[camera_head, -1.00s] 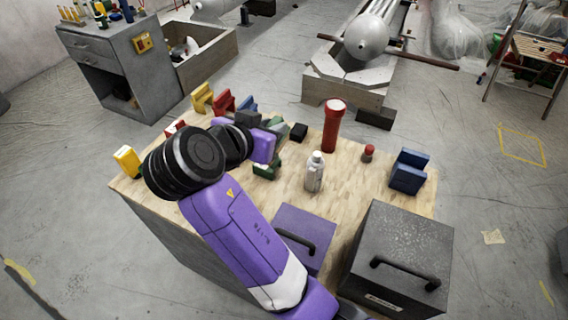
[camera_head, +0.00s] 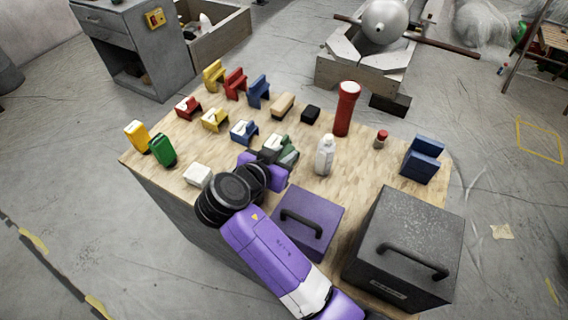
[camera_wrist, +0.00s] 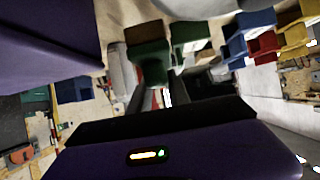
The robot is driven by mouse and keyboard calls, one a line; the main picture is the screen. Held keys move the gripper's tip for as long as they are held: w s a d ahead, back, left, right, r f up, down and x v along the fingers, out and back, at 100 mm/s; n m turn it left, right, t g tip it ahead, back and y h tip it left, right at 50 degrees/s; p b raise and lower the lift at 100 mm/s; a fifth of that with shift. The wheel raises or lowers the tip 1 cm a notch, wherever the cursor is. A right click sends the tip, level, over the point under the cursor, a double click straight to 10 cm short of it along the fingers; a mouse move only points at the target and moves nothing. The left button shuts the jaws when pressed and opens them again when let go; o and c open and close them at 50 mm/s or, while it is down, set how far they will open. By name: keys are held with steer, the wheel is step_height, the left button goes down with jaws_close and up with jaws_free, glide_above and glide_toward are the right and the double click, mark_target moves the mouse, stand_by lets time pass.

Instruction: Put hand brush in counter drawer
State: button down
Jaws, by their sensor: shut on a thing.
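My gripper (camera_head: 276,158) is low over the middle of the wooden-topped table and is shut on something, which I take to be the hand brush. It shows only as a dark grey-green piece (camera_head: 290,158) beyond the purple wrist, mostly hidden, and its shape is unclear. In the wrist view, the dark jaws (camera_wrist: 157,98) are narrow and close to a green block-like thing (camera_wrist: 152,62); whether they touch is unclear. The grey counter (camera_head: 128,45) stands beyond the table at upper left. Its drawer front (camera_head: 98,17) looks closed.
The table (camera_head: 190,225) holds several coloured blocks, a red cylinder (camera_head: 346,108), a white bottle (camera_head: 325,155), a purple box (camera_head: 308,215) and a dark toolbox (camera_head: 410,250). A wooden crate (camera_head: 218,40) stands beside the counter. Floor is clear left of the table.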

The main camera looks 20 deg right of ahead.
steer(key=shift+f, duration=1.95)
steer(key=shift+f+b, duration=0.2)
steer(key=shift+b, duration=0.1)
steer(key=c, duration=1.2)
jaws_free()
steer(key=shift+r, duration=0.1)
